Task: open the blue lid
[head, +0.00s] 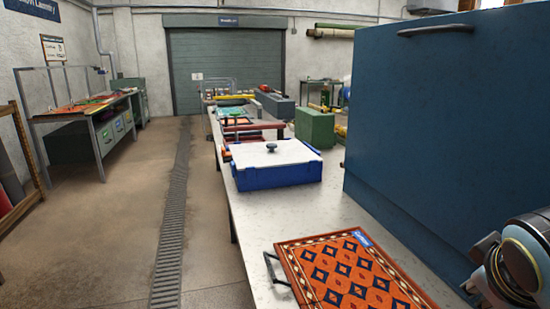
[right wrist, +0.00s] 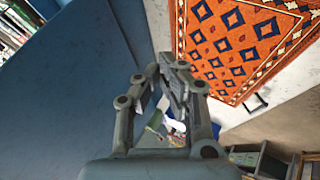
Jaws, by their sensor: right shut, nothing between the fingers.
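A large blue panel (head: 450,140) stands steeply upright along the right of the head view, with a dark bar handle (head: 435,30) near its top edge. I take it for the blue lid; its right side runs out of the frame and I cannot see its hinge. A broad blue surface (right wrist: 70,90) also fills the left of the right wrist view. My right gripper (right wrist: 172,75) is shut and empty, apart from the handle, in front of that blue surface. In the head view only part of my right arm shows at the lower right. My left gripper is not in view.
An orange patterned rug (head: 345,272) with a dark handle (head: 275,270) beside it lies at the near end of the pale bench (head: 250,215). Further back stand a blue box (head: 275,178) with a white knobbed lid and a green box (head: 314,128).

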